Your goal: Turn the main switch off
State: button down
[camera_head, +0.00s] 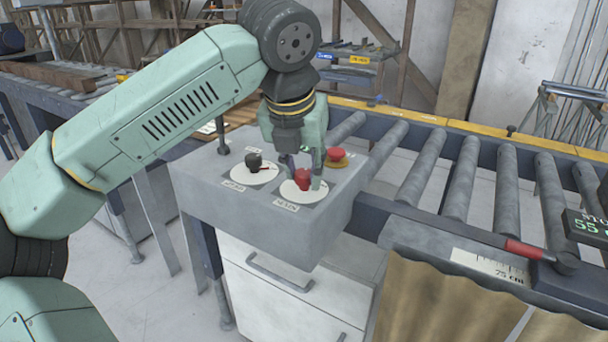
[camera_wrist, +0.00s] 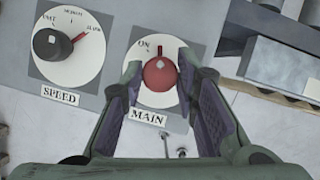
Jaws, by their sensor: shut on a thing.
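The main switch (camera_head: 302,180) is a red knob on a round white dial on the sloped grey control box (camera_head: 250,215). In the wrist view the main switch (camera_wrist: 160,74) sits above the MAIN label. Its red pointer is up, just right of the ON lettering. My gripper (camera_head: 303,183) is down over the dial, with a finger on each side of the knob and shut on it. In the wrist view my gripper (camera_wrist: 160,76) frames the knob from left and right. The OFF lettering is not visible; my fingers cover parts of the dial.
A black speed knob (camera_head: 254,161) is on a dial to the left. A red mushroom button on a yellow base (camera_head: 336,157) is close behind my gripper. A black lever (camera_head: 222,140) stands at the left edge. A roller conveyor (camera_head: 465,180) lies to the right.

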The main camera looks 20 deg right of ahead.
jog(key=m+g, duration=0.1)
jog(key=m, duration=0.2)
jog(key=m+g+h, duration=0.1)
jog(key=m, duration=0.2)
jog(key=shift+w+a+h, duration=0.1)
jog(key=shift+w+h, duration=0.05)
jog(key=shift+h, duration=0.15)
jog(key=m+g+p, duration=0.1)
jog(key=m, duration=0.2)
jog(key=m+g+p, duration=0.1)
jog(key=m, duration=0.1)
jog(key=shift+w+m, duration=0.1)
jog(key=shift+m, duration=0.3)
jog(key=c, duration=1.3)
grip_release()
jog(key=v, duration=1.2)
jog(key=shift+w, duration=0.1)
